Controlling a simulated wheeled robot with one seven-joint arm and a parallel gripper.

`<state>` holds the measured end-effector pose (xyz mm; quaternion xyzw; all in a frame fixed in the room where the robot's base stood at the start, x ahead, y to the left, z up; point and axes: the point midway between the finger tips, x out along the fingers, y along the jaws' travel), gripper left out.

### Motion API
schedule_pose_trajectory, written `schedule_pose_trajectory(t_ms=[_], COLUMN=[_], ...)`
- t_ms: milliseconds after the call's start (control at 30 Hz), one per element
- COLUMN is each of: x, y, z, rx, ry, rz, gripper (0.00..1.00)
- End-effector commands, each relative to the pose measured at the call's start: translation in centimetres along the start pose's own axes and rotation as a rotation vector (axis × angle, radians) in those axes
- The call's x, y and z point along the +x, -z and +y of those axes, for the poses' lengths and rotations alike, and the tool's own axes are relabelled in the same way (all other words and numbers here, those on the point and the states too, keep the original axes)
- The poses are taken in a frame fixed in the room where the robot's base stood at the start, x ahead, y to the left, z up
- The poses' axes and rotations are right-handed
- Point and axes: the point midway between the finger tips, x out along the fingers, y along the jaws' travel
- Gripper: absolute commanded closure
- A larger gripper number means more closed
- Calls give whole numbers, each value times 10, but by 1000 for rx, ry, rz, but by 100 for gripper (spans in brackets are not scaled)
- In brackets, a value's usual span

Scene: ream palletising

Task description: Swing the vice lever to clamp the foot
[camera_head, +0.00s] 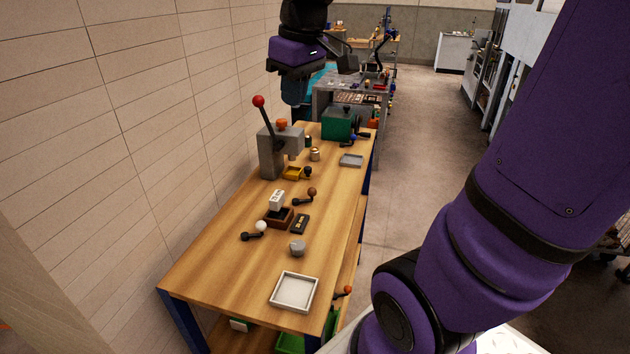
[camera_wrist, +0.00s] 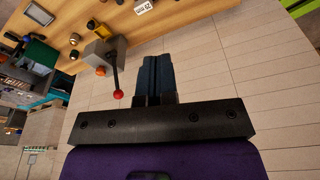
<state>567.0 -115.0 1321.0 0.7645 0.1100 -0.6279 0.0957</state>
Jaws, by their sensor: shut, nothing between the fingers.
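Several levers show on the wooden bench, and I cannot tell for sure which is the vice's. A grey press-like fixture (camera_head: 270,158) has a tilted black lever with a red ball (camera_head: 258,101); the red ball also shows in the wrist view (camera_wrist: 118,94). Small levers with a brown knob (camera_head: 312,191) and a white knob (camera_head: 261,226) lie nearer. A lever with an orange knob (camera_head: 348,290) sticks out at the front right edge. My gripper (camera_head: 297,108) is shut and empty, above and beyond the press in the head view; its fingers (camera_wrist: 156,76) touch nothing. No foot is identifiable.
The bench top (camera_head: 220,260) stands against a tiled wall (camera_head: 150,110). A white tray (camera_head: 294,292), a grey knob (camera_head: 297,247), a dark box (camera_head: 279,218) and a green box (camera_head: 338,123) stand on it. The aisle floor (camera_head: 420,150) on the right is clear.

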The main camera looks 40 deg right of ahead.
Motion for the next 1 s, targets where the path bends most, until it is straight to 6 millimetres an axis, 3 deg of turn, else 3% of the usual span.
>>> schedule_pose_trajectory(t_ms=[500,1000], x=[62,150], y=[59,78], z=[95,199], rx=[-183,-349], ry=[174,383], rz=[-95,-68], gripper=[100,100])
